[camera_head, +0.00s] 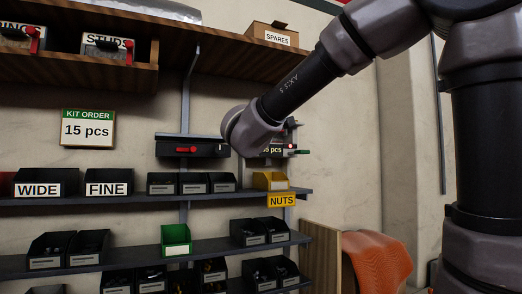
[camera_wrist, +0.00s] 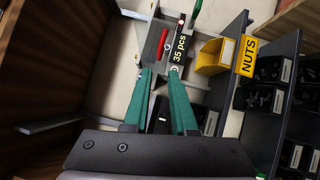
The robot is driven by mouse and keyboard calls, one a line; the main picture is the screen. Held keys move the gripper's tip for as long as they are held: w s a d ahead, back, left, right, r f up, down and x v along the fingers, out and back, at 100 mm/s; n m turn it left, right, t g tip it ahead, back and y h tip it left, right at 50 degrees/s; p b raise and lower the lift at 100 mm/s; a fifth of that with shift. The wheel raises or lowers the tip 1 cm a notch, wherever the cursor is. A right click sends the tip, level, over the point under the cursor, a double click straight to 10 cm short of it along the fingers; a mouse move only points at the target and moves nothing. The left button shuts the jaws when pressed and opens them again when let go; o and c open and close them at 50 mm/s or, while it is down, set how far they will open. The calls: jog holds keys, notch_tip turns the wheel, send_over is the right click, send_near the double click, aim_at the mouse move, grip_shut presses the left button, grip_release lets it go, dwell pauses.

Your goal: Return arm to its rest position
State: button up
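My arm (camera_head: 300,85) reaches from the upper right of the head view across to the shelf wall. Its wrist end (camera_head: 247,132) is in front of a counting display (camera_head: 272,151), partly hiding it. In the wrist view, my gripper (camera_wrist: 161,73) has two green fingers standing apart, with nothing held between them. Beyond the fingertips is the display (camera_wrist: 181,48), which reads "35 pcs", beside a red handle (camera_wrist: 163,46). In the head view the fingers are mostly hidden by the wrist.
A yellow NUTS bin (camera_head: 270,181) stands on the shelf (camera_head: 150,199) below the wrist, and also shows in the wrist view (camera_wrist: 212,57). A wooden top shelf (camera_head: 225,62) is above left. Black bins and a green bin (camera_head: 176,240) are below. A sign (camera_head: 87,128) reads "KIT ORDER 15 pcs".

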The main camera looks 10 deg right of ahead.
jog(key=s+d+f+m+g+y, duration=0.3)
jog(key=s+d+f+m+g, duration=0.3)
jog(key=s+f+m, duration=0.4)
jog(key=s+d+f+m+g+y, duration=0.4)
jog(key=s+d+f+m+g, duration=0.1)
jog(key=s+d+f+m, duration=0.4)
jog(key=shift+s+f+m+g, duration=0.4)
jog(key=shift+s+f+m, duration=0.4)
jog(key=shift+s, duration=0.1)
